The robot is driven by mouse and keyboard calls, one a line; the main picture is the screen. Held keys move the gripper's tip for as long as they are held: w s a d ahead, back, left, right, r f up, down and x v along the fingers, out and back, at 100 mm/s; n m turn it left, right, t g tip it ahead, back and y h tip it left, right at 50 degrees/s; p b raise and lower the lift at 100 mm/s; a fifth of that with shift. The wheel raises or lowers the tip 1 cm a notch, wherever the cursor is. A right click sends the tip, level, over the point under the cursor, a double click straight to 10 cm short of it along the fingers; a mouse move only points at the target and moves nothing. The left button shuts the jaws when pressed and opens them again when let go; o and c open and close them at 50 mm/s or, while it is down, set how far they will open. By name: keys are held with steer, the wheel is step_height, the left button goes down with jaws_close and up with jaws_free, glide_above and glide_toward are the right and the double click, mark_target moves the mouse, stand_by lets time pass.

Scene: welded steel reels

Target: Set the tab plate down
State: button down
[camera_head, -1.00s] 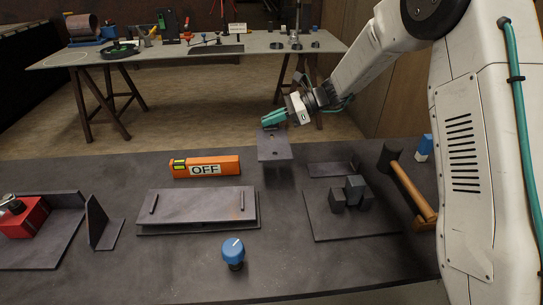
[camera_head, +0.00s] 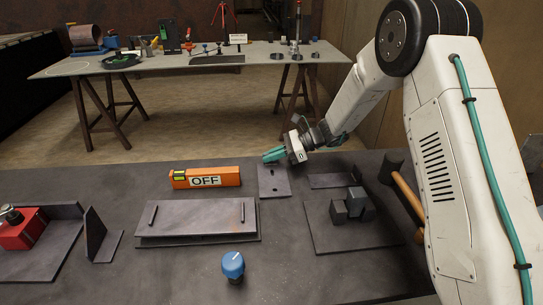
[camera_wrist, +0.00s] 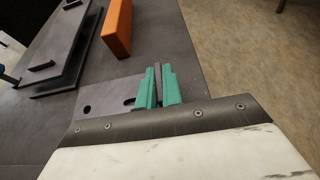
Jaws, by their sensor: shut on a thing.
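The tab plate (camera_head: 274,184) is a dark grey steel plate with holes, near the far edge of the workbench. It lies flat at or very close to the bench top; I cannot tell whether it fully touches. My gripper (camera_head: 272,155) reaches it from the far side. In the wrist view, the teal fingers of my gripper (camera_wrist: 158,74) are shut on the plate's thin upright tab. The flat part of the plate (camera_wrist: 100,108) with its holes shows left of the fingers, its near part hidden by the gripper body.
A plate with dark blocks (camera_head: 326,237) and a hammer (camera_head: 405,190) are to the right. A blue knob (camera_head: 233,265) stands in front.

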steer(key=shift+f, duration=0.1)
steer(key=c, duration=1.6)
jaws_free()
steer(key=shift+o, duration=0.2)
